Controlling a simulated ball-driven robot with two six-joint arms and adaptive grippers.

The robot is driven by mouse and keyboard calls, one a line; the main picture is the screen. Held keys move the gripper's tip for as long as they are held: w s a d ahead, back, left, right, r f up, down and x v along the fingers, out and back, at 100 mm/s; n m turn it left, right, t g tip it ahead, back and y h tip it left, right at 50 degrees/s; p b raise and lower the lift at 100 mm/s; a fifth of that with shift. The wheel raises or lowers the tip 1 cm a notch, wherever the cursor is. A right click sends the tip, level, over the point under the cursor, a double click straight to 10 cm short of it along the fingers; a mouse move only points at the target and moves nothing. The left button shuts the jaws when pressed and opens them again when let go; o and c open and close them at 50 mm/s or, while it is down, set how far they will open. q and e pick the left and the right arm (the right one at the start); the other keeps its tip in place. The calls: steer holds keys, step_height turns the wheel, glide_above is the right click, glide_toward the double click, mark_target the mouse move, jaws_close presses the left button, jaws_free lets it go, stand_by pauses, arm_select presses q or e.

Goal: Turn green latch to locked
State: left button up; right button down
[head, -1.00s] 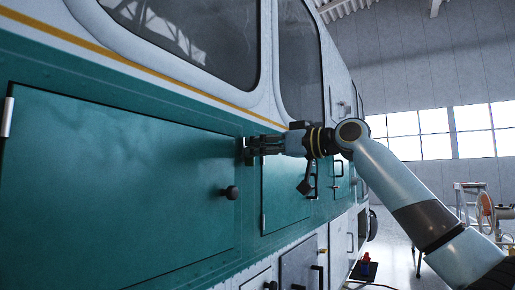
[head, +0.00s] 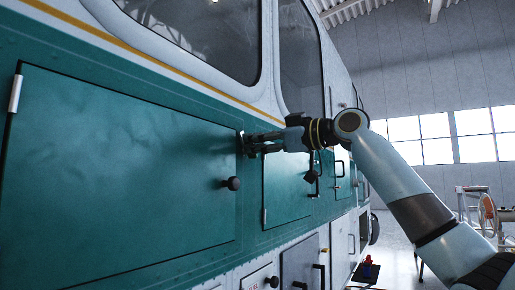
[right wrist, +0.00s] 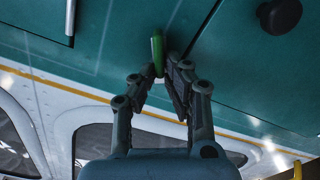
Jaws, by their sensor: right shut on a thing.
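The green latch (right wrist: 157,52) is a small bright green handle on the teal side of the helicopter, beside the edge of a large panel door. In the right wrist view it points roughly up and down the picture. My right gripper (right wrist: 164,74) is shut on it, with the fingertips at the handle's lower end in that view. In the head view the right gripper (head: 247,145) reaches in from the right to the panel's right edge, and its fingers hide most of the latch. My left gripper is not in view.
The large teal panel door (head: 110,170) has a dark round knob (head: 232,184), just below the gripper in the head view. A smaller teal door (head: 288,190) lies to the right under my arm.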

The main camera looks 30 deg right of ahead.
steer(key=n+b, duration=0.1)
steer(key=n, duration=0.3)
steer(key=f+n+b, duration=0.1)
steer(key=n, duration=0.1)
steer(key=shift+s+a+n+b, duration=0.2)
steer(key=shift+a+n+b, duration=0.1)
steer(key=shift+a+b, duration=0.05)
steer(key=n+b, duration=0.1)
steer(key=n, duration=0.2)
steer(key=f+n+b, duration=0.1)
steer(key=n, duration=0.1)
steer(key=shift+a+n, duration=0.15)
steer(key=shift+n, duration=0.25)
steer(key=c, duration=1.4)
jaws_free()
steer(key=shift+s, duration=0.1)
steer(key=shift+v, duration=5.95)
